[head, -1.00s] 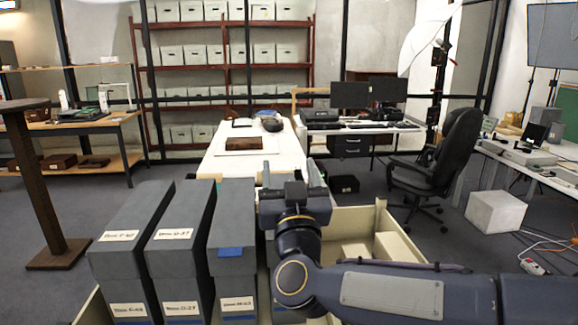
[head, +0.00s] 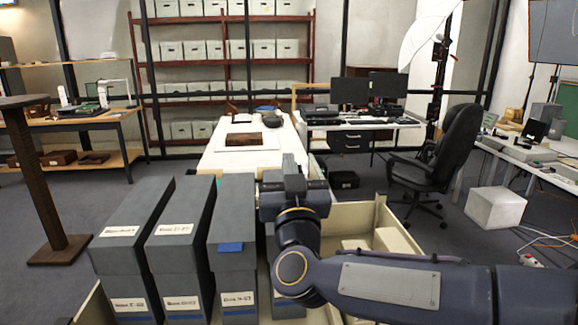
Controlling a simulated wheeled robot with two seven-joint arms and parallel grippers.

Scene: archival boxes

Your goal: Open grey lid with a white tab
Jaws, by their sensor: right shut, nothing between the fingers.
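Tall grey archival boxes stand in a row at lower left. The left box's lid (head: 131,222) and the middle box's lid (head: 180,215) each bear a white tab on the front. The third box's lid (head: 233,205) bears a blue tab. Another grey box (head: 288,306) is mostly hidden behind my right arm, so its lid tab cannot be seen. All the lids I can see are down on their boxes. My right gripper (head: 291,164) is shut and empty, just right of the blue-tabbed lid and above the hidden box. My left gripper is out of view.
The boxes stand in a cream crate (head: 345,215) with free room at its right. A white table (head: 215,160) lies beyond it. A dark wooden stand (head: 45,200) is at left, an office chair (head: 440,160) at right.

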